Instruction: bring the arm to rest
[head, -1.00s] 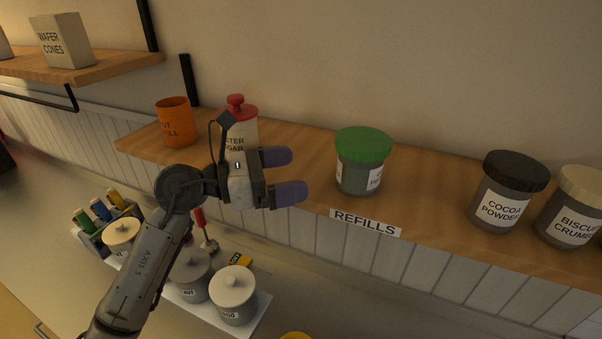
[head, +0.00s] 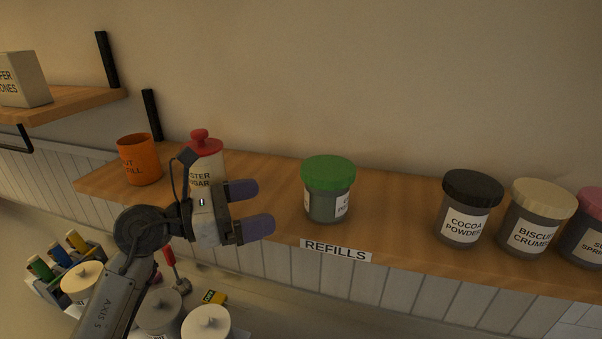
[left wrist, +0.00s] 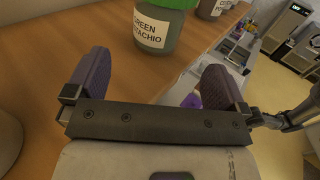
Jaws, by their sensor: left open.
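My left gripper (head: 250,209) is open and empty in the head view, in front of the refill shelf. Its two purple-padded fingers point right, towards the green-lidded jar (head: 327,188), with a gap between them and the jar. In the left wrist view, the open fingers (left wrist: 158,88) frame bare shelf wood, and the jar labelled green pistachio (left wrist: 158,28) stands beyond them. My left arm comes up from the lower left and partly hides a red-topped sugar container (head: 205,150). My right gripper is not in view.
The wooden shelf (head: 390,205) with a REFILLS label also holds an orange cup (head: 139,160), a cocoa powder jar (head: 468,208) and a biscuit crumb jar (head: 535,218). Below are lidded pots (head: 206,325), a yellow block (head: 214,298) and a rack of bottles (head: 60,262).

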